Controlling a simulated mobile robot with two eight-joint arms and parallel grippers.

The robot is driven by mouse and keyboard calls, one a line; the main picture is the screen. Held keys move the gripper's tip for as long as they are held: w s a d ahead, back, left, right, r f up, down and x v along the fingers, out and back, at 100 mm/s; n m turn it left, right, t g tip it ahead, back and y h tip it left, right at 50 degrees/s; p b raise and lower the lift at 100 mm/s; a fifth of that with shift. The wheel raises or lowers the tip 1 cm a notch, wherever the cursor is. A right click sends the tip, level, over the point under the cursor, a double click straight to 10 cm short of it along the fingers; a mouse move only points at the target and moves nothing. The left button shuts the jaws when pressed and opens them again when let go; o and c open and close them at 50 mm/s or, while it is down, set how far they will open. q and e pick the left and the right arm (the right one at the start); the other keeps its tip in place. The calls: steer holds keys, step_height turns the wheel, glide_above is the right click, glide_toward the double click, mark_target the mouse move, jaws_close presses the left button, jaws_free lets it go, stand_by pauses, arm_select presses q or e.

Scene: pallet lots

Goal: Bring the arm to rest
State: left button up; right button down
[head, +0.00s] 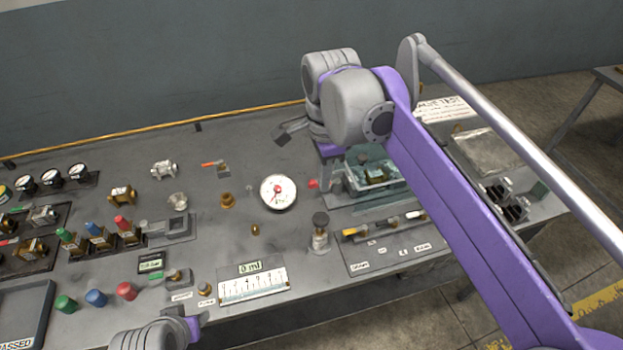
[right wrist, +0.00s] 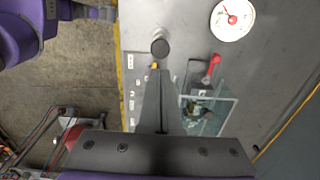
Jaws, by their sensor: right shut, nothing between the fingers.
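My right arm (head: 450,190), purple and grey, reaches in from the lower right over the bench, bent at the grey wrist joints.
The grey bench (head: 240,160) carries a round dial gauge (head: 278,192), a scale card (head: 252,286), a red-handled valve (right wrist: 213,66) and several small fittings. A tray (head: 20,310) stands at the left. A wall (head: 200,70) runs behind the bench.

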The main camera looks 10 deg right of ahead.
stand_by(0.3)
steer(key=s+d+f+n+t, duration=0.2)
steer(key=s+f+n, duration=0.5)
steer(key=f+n, duration=0.1)
steer(key=s+d+f+n+t, duration=0.2)
steer(key=s+f+n+t, duration=0.1)
steer(key=s+f+n, duration=0.4)
step_height(320, 180, down, 3)
steer(key=n, duration=0.2)
steer(key=shift+s+d+n, duration=0.25)
steer(key=shift+s+n, duration=0.05)
steer(key=shift+s, duration=0.1)
